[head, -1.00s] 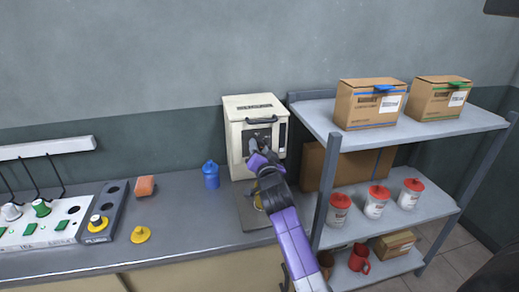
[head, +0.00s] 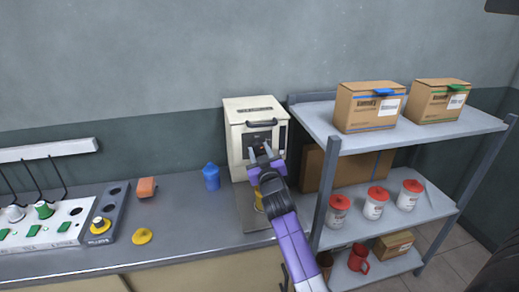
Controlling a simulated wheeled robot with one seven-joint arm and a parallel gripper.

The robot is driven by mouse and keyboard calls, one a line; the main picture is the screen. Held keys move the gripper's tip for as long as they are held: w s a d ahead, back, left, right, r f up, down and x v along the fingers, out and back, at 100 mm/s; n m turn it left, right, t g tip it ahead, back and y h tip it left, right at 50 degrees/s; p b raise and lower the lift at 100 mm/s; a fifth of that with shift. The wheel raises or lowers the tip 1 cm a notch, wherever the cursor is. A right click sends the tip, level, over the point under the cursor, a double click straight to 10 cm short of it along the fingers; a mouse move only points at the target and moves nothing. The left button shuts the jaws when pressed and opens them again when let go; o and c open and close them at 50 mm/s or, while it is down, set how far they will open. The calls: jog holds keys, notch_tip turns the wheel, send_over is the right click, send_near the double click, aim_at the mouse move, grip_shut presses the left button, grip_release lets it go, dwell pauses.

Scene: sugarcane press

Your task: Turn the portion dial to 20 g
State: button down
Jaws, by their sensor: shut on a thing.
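A blue container (head: 211,177), an orange block (head: 146,187) and a yellow knob-like piece (head: 142,236) lie on the counter (head: 185,215) to the left. A shelf rack (head: 325,180) with boxes and red-lidded jars stands close on the right of my arm.

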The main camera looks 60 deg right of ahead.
jog(key=shift+n+p, duration=0.45)
jog(key=shift+n, duration=0.65)
jog(key=c, duration=0.9)
grip_release()
jog(key=shift+a, duration=0.1)
jog(key=b+v, duration=0.2)
jog(key=v, duration=0.5)
jog(key=shift+s+a, duration=0.25)
jog(key=shift+s, duration=0.05)
jog(key=shift+f, duration=0.1)
